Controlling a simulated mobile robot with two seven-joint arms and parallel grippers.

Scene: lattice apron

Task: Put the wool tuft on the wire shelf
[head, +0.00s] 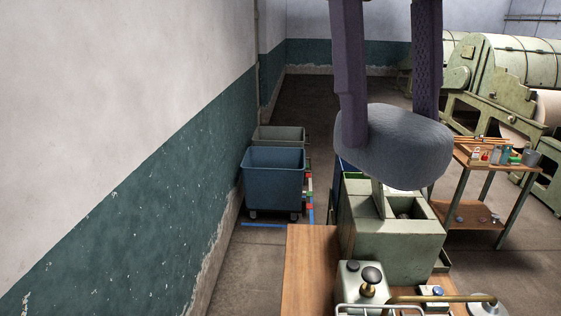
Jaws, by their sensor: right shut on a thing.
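The wool tuft (398,160) is a rounded grey-blue lump, large and close in the head view. My right gripper (390,125) comes down from the top with two dark purple fingers and is shut on the tuft. The left finger lies against the tuft's near side; the right fingertip is hidden behind it. The tuft is held in the air and covers part of the green machine behind it. No wire shelf can be made out for certain; a white wire rail (345,309) shows at the bottom edge, mostly cut off. My left gripper is not in view.
A pale green machine (392,243) stands below the tuft beside a wooden top (310,262). A brass pipe (440,298) crosses the bottom right. A blue wheeled bin (274,180) stands left; a wooden cart (468,211) with small items stands right. Open floor lies behind.

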